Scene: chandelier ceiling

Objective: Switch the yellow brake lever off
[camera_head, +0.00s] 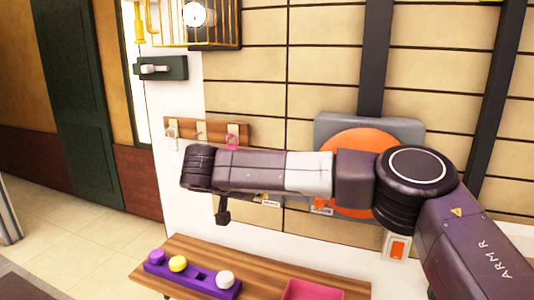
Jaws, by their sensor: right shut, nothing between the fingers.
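A yellow upright, handle-like part (138,24) is at the top left by the door frame. It may be the brake lever, but its top is cut off by the picture edge and I cannot tell how it is set. My right arm reaches across the middle from the right. My right gripper (222,214) hangs dark and small below the arm's far end, shut and empty, and apart from the yellow part. The arm hides part of the wall behind it. My left gripper is not in view.
A wooden shelf (255,258) below carries a purple block with coloured knobs (190,275) and a pink tray (312,289). An orange disc (355,142) on a grey panel is behind my arm. A hook board (207,130) and a dark switch box (172,69) are on the wall.

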